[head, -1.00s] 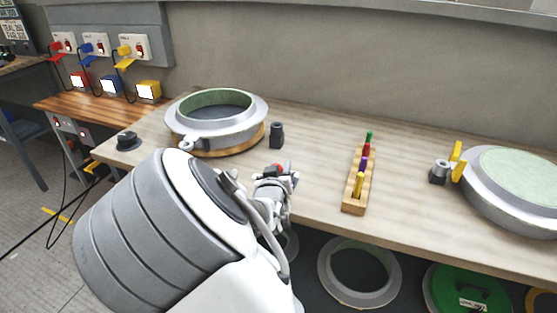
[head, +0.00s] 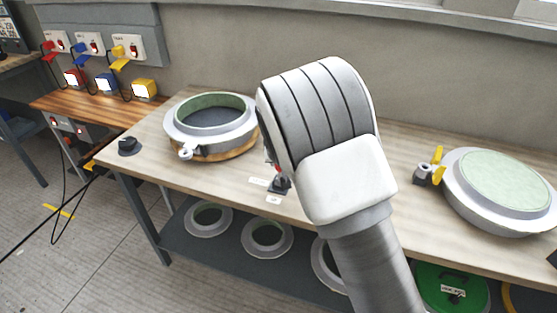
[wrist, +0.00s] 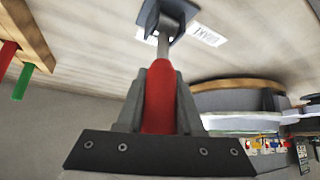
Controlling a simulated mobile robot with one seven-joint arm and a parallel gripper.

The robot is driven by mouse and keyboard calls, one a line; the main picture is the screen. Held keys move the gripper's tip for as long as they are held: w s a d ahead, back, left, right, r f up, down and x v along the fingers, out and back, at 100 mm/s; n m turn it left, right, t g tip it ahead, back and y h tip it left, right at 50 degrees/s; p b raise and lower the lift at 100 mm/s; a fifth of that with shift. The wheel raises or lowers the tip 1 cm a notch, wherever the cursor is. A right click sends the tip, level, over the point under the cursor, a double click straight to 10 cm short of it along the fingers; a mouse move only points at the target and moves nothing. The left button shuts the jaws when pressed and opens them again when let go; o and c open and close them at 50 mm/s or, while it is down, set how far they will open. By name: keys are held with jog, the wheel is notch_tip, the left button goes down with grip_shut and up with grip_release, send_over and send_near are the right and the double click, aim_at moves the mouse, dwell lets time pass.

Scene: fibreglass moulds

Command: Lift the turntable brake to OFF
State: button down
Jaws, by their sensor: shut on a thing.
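The brake lever has a dark base plate (head: 279,186) on the bench, right of the turntable (head: 236,150), which carries a round grey mould (head: 211,118). In the wrist view a metal stem (wrist: 163,46) rises from the base (wrist: 168,20) to a red handle (wrist: 158,100). My gripper (wrist: 158,90) is shut on the red handle, with one finger on each side. In the head view my arm hides the gripper and most of the lever.
White labels (head: 259,181) lie by the lever base. A wooden rack with coloured pegs (wrist: 20,30) is close in the wrist view. A second mould (head: 498,190) with a yellow-handled valve (head: 432,168) stands at right. A dark knob (head: 129,146) sits at the bench's left end.

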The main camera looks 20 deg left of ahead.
jog(key=shift+f, duration=0.1)
dwell(0.4)
jog(key=c, duration=0.5)
grip_release()
jog(key=shift+w, duration=0.1)
jog(key=shift+c, duration=0.2)
jog(key=p+v, duration=0.3)
jog(key=v, duration=1.4)
jog(key=shift+r, duration=0.3)
jog(key=shift+d, duration=0.15)
